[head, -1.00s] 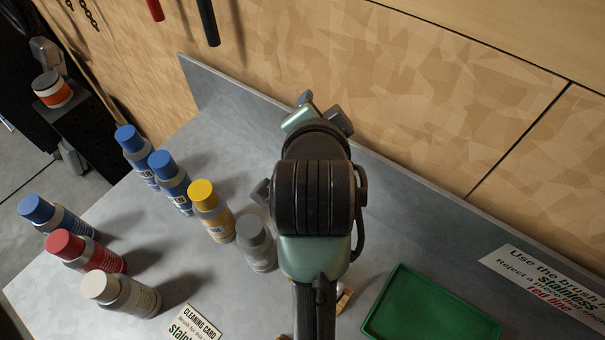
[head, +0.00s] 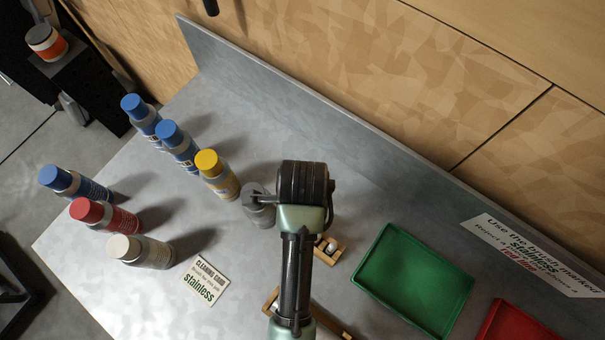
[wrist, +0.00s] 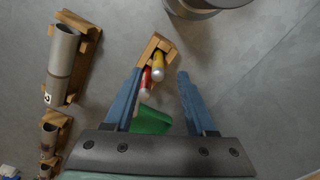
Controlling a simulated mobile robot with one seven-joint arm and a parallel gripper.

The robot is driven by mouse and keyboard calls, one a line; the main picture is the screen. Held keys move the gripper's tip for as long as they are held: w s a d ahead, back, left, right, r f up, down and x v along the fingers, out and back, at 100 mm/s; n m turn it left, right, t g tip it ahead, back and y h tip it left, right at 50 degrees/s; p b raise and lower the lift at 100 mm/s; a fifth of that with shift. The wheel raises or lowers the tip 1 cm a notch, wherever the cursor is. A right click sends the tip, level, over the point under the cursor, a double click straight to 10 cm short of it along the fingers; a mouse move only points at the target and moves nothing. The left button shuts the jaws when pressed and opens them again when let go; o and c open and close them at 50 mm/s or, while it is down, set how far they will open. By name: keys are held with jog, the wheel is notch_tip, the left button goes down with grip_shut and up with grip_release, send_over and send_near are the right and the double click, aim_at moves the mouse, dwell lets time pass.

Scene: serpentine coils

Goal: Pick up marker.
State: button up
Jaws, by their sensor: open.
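In the wrist view, two slim cylinders with silvery ends, one red (wrist: 146,80) and one yellow (wrist: 158,64), lie side by side at a small wooden holder (wrist: 155,45). They look like markers, but I cannot tell for certain. My gripper (wrist: 160,76) is open, its blue fingers on either side of the cylinders in the picture and no visible contact. In the head view, the small wooden holder (head: 334,253) shows just right of my arm, which hides my gripper and part of the holder.
A grey bottle (head: 257,212) stands close to the small holder, with several other bottles to the left. A green tray (head: 372,258) and a red tray (head: 488,326) lie right. A grey cylinder (wrist: 63,55) sits in a wooden rack (wrist: 88,45). The backsplash (head: 330,115) borders the bench.

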jog(key=shift+s+f+p, duration=0.15)
jog(key=shift+f+p, duration=0.75)
jog(key=shift+f, duration=2.1)
grip_shut()
